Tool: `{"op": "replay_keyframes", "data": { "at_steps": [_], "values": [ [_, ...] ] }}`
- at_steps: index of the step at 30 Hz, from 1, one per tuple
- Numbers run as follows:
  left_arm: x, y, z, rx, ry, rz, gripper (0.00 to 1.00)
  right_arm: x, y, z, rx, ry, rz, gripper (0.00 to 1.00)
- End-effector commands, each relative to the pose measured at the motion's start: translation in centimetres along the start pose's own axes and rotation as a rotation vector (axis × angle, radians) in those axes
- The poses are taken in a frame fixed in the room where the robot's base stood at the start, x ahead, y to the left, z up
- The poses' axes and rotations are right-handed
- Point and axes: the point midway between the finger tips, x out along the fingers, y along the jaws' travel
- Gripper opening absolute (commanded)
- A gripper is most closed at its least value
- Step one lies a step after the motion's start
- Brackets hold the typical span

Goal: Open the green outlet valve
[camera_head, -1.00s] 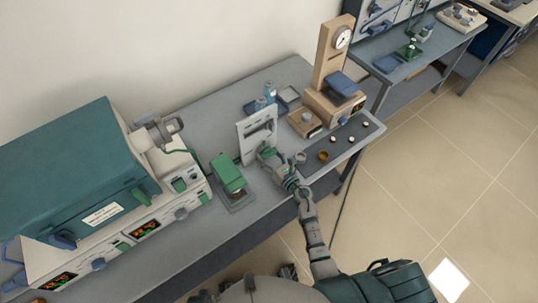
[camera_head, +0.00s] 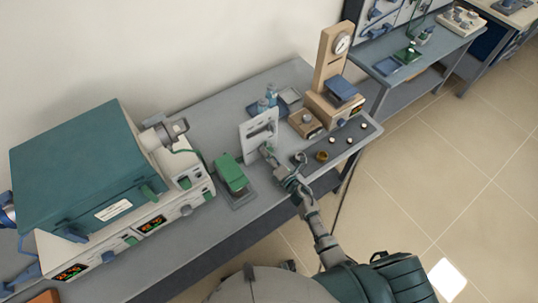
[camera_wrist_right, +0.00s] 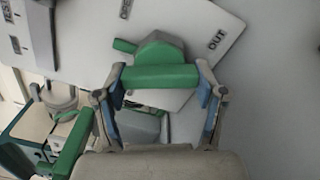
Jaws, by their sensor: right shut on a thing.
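The green outlet valve (camera_wrist_right: 160,77) shows in the right wrist view as a green bar handle with a round green hub behind it, on a white panel marked "OUT". My right gripper (camera_wrist_right: 161,88) has a blue-padded finger at each end of the bar and is shut on it. In the head view, my right gripper (camera_head: 269,153) is at the front of the upright white panel (camera_head: 258,125), and the valve is mostly hidden by it. My left gripper is not clearly in view.
A teal-topped furnace (camera_head: 75,160) stands on the left of the bench. A green pedal-like device (camera_head: 231,174) sits left of the panel. A wooden stand with a gauge (camera_head: 331,60), a small wooden box (camera_head: 305,123) and several small round pieces lie to the right.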

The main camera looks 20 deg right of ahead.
Motion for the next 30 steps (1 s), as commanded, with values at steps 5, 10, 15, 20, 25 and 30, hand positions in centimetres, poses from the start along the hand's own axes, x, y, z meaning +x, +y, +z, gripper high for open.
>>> {"op": "replay_keyframes", "data": {
  "at_steps": [5, 10, 15, 20, 25, 30],
  "values": [
    [0.0, 0.0, 1.7, 0.003, -0.010, 0.000, 0.40, 0.1, 0.2, 0.5, 0.150, -0.006, -0.001, 0.35],
    [0.0, 0.0, 3.0, 0.005, -0.014, 0.000, 0.40, 0.1, 0.1, 0.5, 0.275, -0.007, -0.002, 0.35],
    [0.0, 0.0, 3.9, 0.006, -0.017, 0.000, 0.40, 0.1, 0.1, 0.5, 0.367, -0.007, -0.001, 0.35],
    [0.0, 0.0, 4.5, 0.007, -0.021, 0.000, 0.40, 0.0, 0.1, 0.5, 0.420, -0.007, -0.001, 0.35],
    [0.0, 0.0, 4.8, 0.008, -0.021, 0.001, 0.40, 0.0, 0.0, 0.5, 0.449, -0.007, -0.002, 0.35],
    [0.0, 0.0, 5.0, 0.008, -0.022, 0.001, 0.40, 0.0, -0.1, 0.5, 0.456, -0.008, -0.003, 0.35]
  ]
}}
